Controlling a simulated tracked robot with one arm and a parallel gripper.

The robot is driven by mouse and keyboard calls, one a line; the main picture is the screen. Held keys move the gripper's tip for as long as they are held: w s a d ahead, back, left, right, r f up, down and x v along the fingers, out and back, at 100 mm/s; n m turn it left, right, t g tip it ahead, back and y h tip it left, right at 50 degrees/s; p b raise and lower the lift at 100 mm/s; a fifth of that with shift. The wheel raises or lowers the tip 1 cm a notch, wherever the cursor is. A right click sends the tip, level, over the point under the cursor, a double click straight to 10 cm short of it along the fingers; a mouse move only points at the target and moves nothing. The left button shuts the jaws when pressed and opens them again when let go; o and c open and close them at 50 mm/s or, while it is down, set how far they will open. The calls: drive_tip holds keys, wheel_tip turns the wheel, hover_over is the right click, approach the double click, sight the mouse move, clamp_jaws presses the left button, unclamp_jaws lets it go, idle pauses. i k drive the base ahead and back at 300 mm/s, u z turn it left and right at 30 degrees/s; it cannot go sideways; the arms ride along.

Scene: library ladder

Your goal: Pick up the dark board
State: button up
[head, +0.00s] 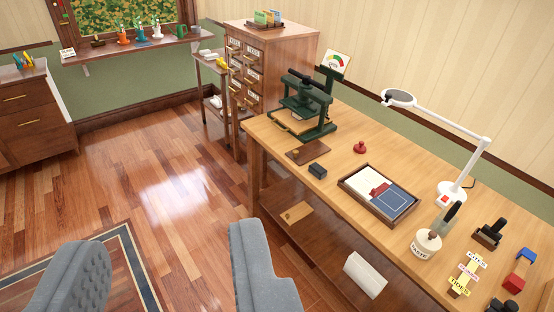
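The dark board (308,152) is a small flat brown board with a small knob or spot on it. It lies on the wooden workbench (345,140) near its left edge, in front of a dark green press. My gripper (168,238) shows as two grey fingers at the bottom of the view. They are wide apart with only floor and rug between them, so it is open and empty. The board lies beyond the fingers, up and to the right in the picture, apart from them.
The green press (303,105) stands behind the board. A black block (318,171), a red stamp (360,147) and a framed tray (380,194) lie near it. A white lamp (462,165) arches over the bench. A lighter board (297,212) lies on the lower shelf. The floor left is clear.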

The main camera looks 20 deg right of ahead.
sight(300, 155)
drive_tip(key=u, duration=0.1)
drive_tip(key=i, duration=2.25)
drive_tip(key=z, duration=1.2)
drive_tip(key=i, duration=0.7)
drive_tip(key=z, duration=0.45)
